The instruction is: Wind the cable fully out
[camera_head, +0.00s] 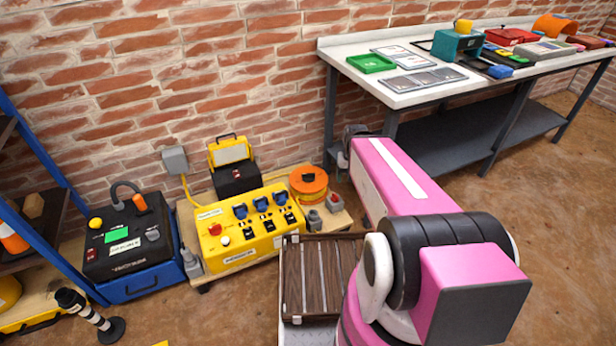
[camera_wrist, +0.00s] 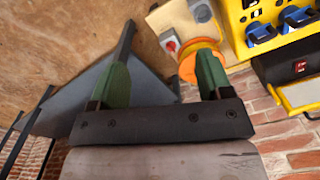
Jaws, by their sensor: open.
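The orange cable reel (camera_head: 308,181) sits on the low wooden trolley, right of the yellow power box. It has a round orange top with a dark centre; I cannot make out a loose cable end. In the wrist view the orange reel (camera_wrist: 187,66) shows just beyond my gripper (camera_wrist: 165,60), partly hidden behind the right green finger. My gripper is open, with its two green fingers apart and nothing visible between them. In the head view my pink arm hides the fingers.
The yellow power box (camera_head: 249,229) with blue sockets stands left of the reel. A small grey switch box (camera_head: 334,203) with red stands right of it. A wooden slatted crate (camera_head: 318,277) lies in front. A workbench (camera_head: 440,92) stands at the right; brown floor beyond my arm is clear.

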